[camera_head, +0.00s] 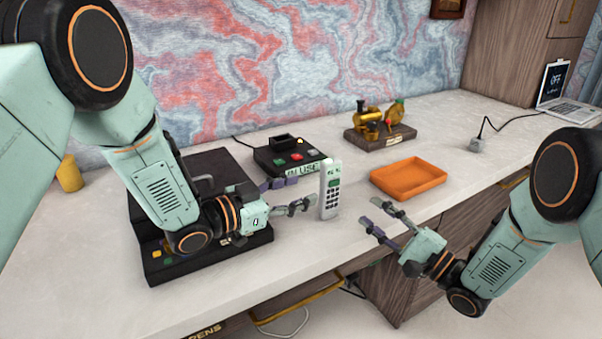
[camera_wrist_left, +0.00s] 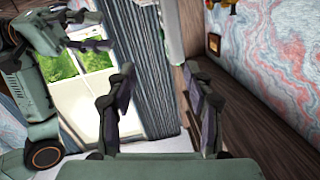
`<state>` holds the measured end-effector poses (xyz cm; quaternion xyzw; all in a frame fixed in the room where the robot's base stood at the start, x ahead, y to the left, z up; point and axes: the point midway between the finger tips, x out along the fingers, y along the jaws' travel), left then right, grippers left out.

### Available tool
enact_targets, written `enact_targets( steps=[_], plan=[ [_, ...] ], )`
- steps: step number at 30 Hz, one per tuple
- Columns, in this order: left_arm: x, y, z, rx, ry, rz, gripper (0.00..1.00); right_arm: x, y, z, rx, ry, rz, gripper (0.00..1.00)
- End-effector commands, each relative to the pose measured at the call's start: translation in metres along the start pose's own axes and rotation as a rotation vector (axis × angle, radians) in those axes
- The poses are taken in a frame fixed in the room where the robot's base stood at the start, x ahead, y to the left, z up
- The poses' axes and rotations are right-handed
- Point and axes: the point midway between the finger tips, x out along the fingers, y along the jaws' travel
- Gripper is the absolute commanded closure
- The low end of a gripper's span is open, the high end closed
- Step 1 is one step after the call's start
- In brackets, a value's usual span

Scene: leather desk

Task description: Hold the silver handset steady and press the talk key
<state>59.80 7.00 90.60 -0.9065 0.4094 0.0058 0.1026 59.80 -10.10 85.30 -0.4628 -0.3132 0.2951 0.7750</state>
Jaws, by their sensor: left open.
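The silver handset (camera_head: 330,190) stands upright on the desk, its dark keys and small green screen facing the front. Single keys are too small to tell apart, so I cannot pick out the talk key. My left gripper (camera_head: 299,193) is open just left of the handset, its fingers pointing at it; I see no grip on it. In the left wrist view a pale upright shape, seemingly the handset (camera_wrist_left: 171,35), shows beyond the open fingers. My right gripper (camera_head: 371,213) is open and empty, to the right of the handset near the desk's front edge.
A black base unit (camera_head: 284,156) with a lit display stands behind the handset. A black case (camera_head: 163,263) lies under my left arm. An orange tray (camera_head: 409,178) lies to the right, with a golden ornament (camera_head: 380,124) behind it. A laptop (camera_head: 570,104) is far right.

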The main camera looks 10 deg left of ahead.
Motion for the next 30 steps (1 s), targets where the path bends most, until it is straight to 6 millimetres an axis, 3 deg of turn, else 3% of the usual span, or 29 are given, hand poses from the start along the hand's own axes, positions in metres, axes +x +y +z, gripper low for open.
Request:
enact_targets(
  steps=[3, 9, 17, 30],
  plan=[
    [0.018, -0.019, -0.013, -0.037, 0.074, 0.015, 0.48, 0.0, 0.0, 0.0, 0.0, 0.0, 0.0, 0.62],
    [0.032, -0.031, -0.016, -0.142, 0.105, 0.074, 0.48, 0.0, 0.0, 0.0, 0.0, 0.0, 0.0, 0.62],
    [0.045, -0.032, -0.016, -0.176, 0.102, 0.097, 0.48, 0.0, 0.0, 0.0, 0.0, 0.0, 0.0, 0.62],
    [0.103, -0.027, -0.022, -0.176, 0.103, 0.096, 0.48, 0.0, 0.0, 0.0, 0.0, 0.0, 0.0, 0.62]
  ],
)
